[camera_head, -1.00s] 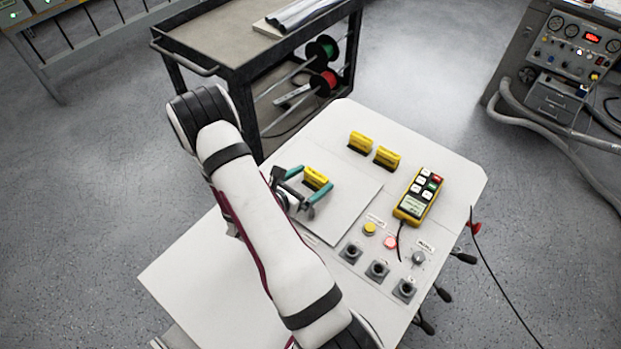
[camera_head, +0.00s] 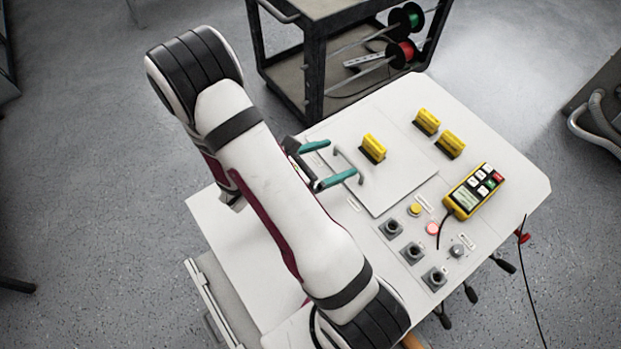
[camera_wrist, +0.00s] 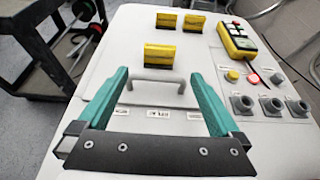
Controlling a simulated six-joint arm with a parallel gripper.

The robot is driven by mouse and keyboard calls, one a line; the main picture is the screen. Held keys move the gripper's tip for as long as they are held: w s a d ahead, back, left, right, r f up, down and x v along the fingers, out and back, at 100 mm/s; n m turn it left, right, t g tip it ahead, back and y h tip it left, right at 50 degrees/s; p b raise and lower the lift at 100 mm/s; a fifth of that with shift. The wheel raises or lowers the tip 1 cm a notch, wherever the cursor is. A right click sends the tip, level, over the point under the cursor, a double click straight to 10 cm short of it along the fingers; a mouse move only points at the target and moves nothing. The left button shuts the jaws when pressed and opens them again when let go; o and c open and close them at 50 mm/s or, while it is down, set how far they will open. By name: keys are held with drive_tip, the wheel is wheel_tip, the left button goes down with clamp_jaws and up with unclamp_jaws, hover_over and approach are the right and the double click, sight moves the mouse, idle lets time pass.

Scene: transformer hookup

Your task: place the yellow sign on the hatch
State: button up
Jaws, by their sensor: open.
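A yellow sign (camera_head: 373,148) with a black base stands upright on the hatch (camera_head: 400,187), a flat pale panel with a grey handle (camera_head: 349,163). In the wrist view the sign (camera_wrist: 159,57) stands beyond the handle (camera_wrist: 157,80). My gripper (camera_head: 341,160) has teal fingers that are apart and empty. In the wrist view its fingers (camera_wrist: 160,77) lie to either side of the handle, short of the sign and not touching it. Two similar yellow signs (camera_head: 427,122) (camera_head: 450,144) stand on the cabinet top beyond the hatch.
A yellow handheld controller (camera_head: 473,191) lies on the right of the cabinet top. Grey sockets (camera_head: 412,252), a yellow button (camera_head: 415,210) and a red button (camera_head: 433,228) line the near right side. A dark cart (camera_head: 315,65) with cable spools stands behind.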

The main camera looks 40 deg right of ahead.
drive_tip(key=s+a+r+m+g+y, duration=0.55)
drive_tip(key=s+r+m, duration=0.45)
drive_tip(key=m, duration=0.4)
drive_tip(key=s+a+r+m+t+y, duration=0.2)
drive_tip(key=a+m+y, duration=0.2)
drive_tip(key=a, duration=0.4)
drive_tip(key=s+a+r+m+t+y, duration=0.2)
drive_tip(key=a+m+y, duration=0.3)
drive_tip(key=a, duration=0.3)
drive_tip(key=shift+s+r+m+t+y, duration=0.2)
drive_tip(key=shift+r+m+t+y, duration=0.15)
drive_tip(key=shift+t, duration=0.3)
